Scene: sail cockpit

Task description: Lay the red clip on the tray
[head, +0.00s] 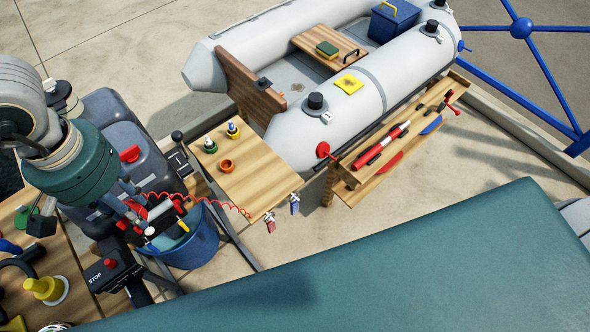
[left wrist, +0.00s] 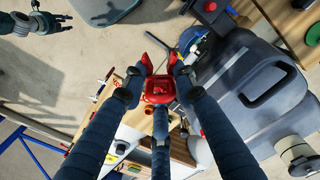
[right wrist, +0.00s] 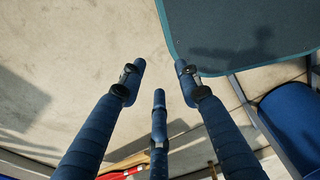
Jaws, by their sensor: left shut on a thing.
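My left gripper (head: 140,212) hangs above the blue bucket at the left of the head view. In the left wrist view its fingers (left wrist: 160,75) are shut on a red piece, the red clip (left wrist: 158,92). In the head view the clip is hard to make out among the fingers; a red coiled cord (head: 225,204) runs from there to the right. A wooden board (head: 262,188), which I take for the tray, lies right of the gripper with an orange cup (head: 226,166) and two small bottles. My right gripper (right wrist: 159,75) is open and empty over bare floor.
A blue bucket (head: 200,245) stands below my left gripper. A grey tank (head: 125,140) is behind it. A stop-button box (head: 110,270) is near the left workbench. The grey inflatable boat (head: 390,75) lies beyond the board. A teal surface (head: 400,260) fills the front. The board's front half is clear.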

